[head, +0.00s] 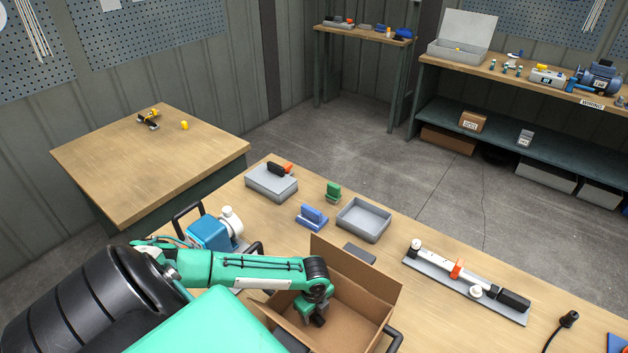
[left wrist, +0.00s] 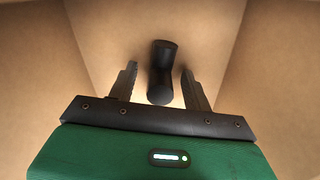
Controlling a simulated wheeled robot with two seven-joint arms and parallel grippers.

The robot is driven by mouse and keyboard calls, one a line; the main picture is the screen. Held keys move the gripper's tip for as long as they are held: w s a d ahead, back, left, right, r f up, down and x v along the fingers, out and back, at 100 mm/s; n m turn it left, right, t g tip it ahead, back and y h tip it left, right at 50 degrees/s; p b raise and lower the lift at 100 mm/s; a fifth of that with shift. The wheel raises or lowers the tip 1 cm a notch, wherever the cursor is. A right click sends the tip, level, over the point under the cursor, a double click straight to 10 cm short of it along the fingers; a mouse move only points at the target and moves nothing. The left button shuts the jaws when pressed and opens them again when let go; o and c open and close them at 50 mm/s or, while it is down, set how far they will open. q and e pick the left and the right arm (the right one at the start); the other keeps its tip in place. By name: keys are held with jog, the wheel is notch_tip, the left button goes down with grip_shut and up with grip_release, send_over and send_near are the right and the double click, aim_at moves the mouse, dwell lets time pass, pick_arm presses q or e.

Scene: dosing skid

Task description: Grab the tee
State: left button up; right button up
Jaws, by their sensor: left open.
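A black tee (left wrist: 160,82) lies on the floor of a cardboard box (head: 384,284). In the left wrist view it shows as a short dark piece with a wider rounded end. My left gripper (left wrist: 159,70) is open, its two dark fingers on either side of the tee, with a gap showing on each side. In the head view my left gripper (head: 309,314) reaches down inside the box, and I cannot make out the tee apart from it there. My right gripper is not in view.
The box walls stand close around my left gripper. A blue pump unit (head: 208,233), a grey tray (head: 363,220), a blue holder (head: 311,217) and a pipe assembly on a grey plate (head: 465,283) share the table. Bare wood lies between the tray and the plate.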

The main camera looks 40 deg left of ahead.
pick_arm(q)
jog(key=c, duration=1)
jog(key=shift+c, duration=0.4)
jog(key=shift+r, duration=0.1)
